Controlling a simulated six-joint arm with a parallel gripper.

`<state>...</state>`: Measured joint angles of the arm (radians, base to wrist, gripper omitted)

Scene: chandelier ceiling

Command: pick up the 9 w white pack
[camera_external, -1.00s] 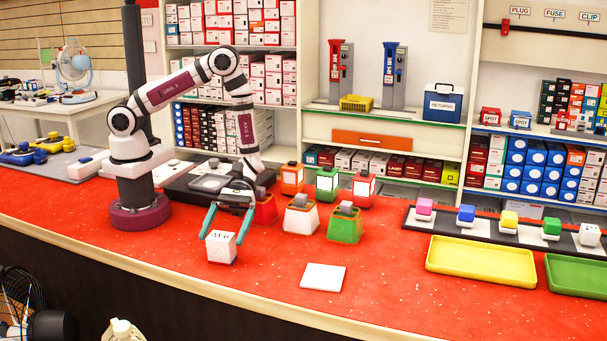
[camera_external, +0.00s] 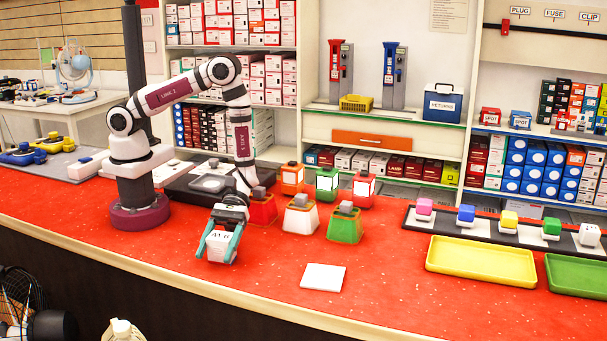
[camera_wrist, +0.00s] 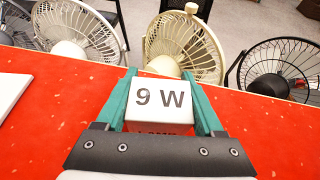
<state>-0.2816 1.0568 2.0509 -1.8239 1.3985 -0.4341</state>
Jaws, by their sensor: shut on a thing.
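The white pack (camera_wrist: 160,97), a small box marked "9 W" on top, stands upright on the red counter. It also shows in the external view (camera_external: 218,247), in front of my arm's base. My gripper (camera_external: 220,250) has come down over it from above, with its green fingers on two opposite sides. In the wrist view my gripper (camera_wrist: 162,108) is shut on the pack, a finger at its left and right sides. The pack's lower part is partly hidden by the gripper body in the wrist view.
A flat white square (camera_external: 323,277) lies on the counter to the right. Red, white and green lamp-like blocks (camera_external: 300,216) stand behind it. A yellow tray (camera_external: 481,262) and a green tray (camera_external: 577,275) are further right. The counter's front edge is close by.

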